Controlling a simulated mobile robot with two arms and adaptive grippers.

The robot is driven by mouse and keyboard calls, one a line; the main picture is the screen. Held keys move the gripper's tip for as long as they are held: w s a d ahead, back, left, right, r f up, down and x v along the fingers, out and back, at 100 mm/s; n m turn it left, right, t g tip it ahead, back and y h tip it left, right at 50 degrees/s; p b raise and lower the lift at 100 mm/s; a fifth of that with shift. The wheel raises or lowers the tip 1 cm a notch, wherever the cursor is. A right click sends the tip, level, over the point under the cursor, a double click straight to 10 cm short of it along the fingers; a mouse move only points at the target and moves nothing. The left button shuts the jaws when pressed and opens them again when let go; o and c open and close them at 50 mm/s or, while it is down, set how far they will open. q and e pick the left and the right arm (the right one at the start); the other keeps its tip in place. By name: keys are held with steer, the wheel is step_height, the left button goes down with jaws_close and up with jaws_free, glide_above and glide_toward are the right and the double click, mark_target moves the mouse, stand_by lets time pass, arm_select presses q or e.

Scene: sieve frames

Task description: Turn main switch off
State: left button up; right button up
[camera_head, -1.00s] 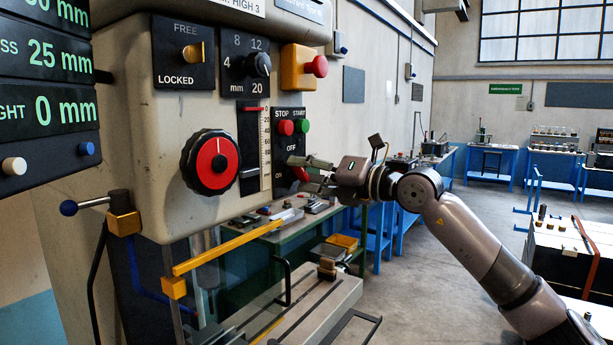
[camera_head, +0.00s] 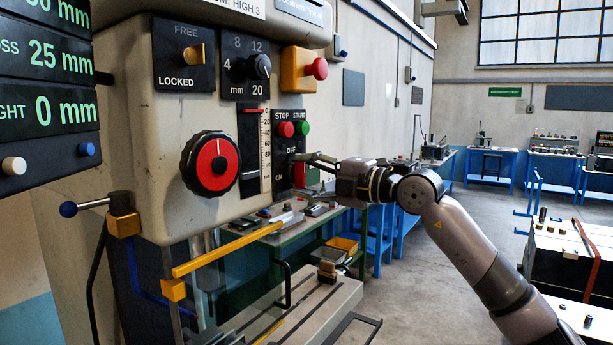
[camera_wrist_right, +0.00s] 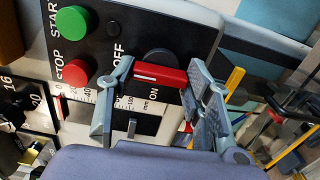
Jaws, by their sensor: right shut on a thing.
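The main switch is a red handle (camera_wrist_right: 160,75) on a dark round base, on the black panel between the STOP and START buttons and the machine's lower edge. It also shows in the head view (camera_head: 299,175), partly covered by my fingers. My right gripper (camera_wrist_right: 160,92) is shut on the handle, one finger at each end. The handle's white line points to the left in the wrist view, toward the OFF side. The OFF label (camera_wrist_right: 118,56) and ON label (camera_wrist_right: 154,95) are visible there. My left gripper is not in view.
The red STOP button (camera_head: 285,129) and green START button (camera_head: 303,128) sit just above the switch. A red emergency button (camera_head: 317,68) is higher up. A large red dial (camera_head: 213,163) is left.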

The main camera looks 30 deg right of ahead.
stand_by(0.5)
steer(key=o, duration=1.1)
steer(key=shift+o, duration=0.2)
steer(key=v, duration=1.2)
